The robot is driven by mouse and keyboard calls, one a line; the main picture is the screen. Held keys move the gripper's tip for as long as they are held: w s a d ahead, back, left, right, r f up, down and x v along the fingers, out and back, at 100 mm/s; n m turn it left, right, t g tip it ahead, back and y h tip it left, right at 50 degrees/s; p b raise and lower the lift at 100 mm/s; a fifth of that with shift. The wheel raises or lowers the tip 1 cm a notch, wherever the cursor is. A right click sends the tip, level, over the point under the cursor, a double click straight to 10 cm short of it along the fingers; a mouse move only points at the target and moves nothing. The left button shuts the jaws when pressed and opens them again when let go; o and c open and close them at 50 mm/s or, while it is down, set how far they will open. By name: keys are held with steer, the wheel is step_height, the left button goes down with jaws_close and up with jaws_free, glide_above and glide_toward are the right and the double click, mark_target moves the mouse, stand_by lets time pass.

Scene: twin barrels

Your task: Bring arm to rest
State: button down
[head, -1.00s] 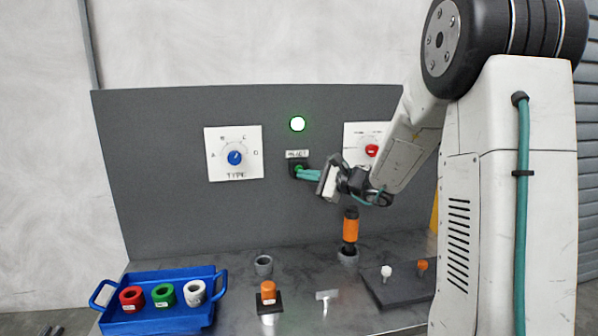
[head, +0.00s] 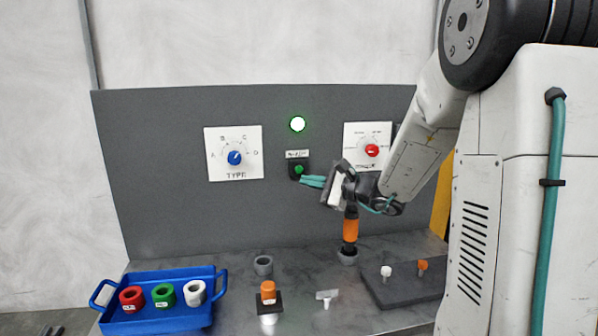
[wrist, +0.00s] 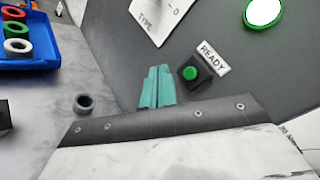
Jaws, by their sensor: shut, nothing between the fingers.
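My gripper (head: 313,182) is in front of the grey panel in the head view, its teal fingers pointing left at the green button. The fingers are closed together with nothing between them; they also show in the wrist view (wrist: 157,88). The green button (head: 299,169) sits in a black housing under a small label, which reads READY in the wrist view (wrist: 213,57). A gap shows between the fingertips and the button. A round green lamp (head: 297,124) is lit above it.
An orange-and-black upright tool (head: 350,232) stands just below my wrist. A blue tray (head: 150,324) holds red, green and white rings. A grey ring (head: 263,265), an orange peg (head: 268,288) and a dark plate (head: 400,290) with pegs are on the table. Dials (head: 234,158) (head: 371,150) are on the panel.

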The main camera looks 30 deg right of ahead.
stand_by(0.3)
steer(key=s+a+f+n+g+y, duration=0.1)
steer(key=s+a+f+n+g, duration=0.2)
steer(key=s+a+n+g, duration=0.35)
steer(key=s+a+f+n+g+y, duration=0.1)
steer(key=s+a+f+n+g, duration=0.1)
steer(key=s+a+n+g, duration=0.45)
steer(key=s+r+n+h, duration=0.2)
steer(key=s+n+h, duration=0.5)
steer(key=s, duration=1.5)
steer(key=h, duration=0.3)
steer(key=shift+s+d+n+g, duration=0.2)
steer(key=shift+n+g, duration=0.1)
steer(key=shift+g, duration=0.1)
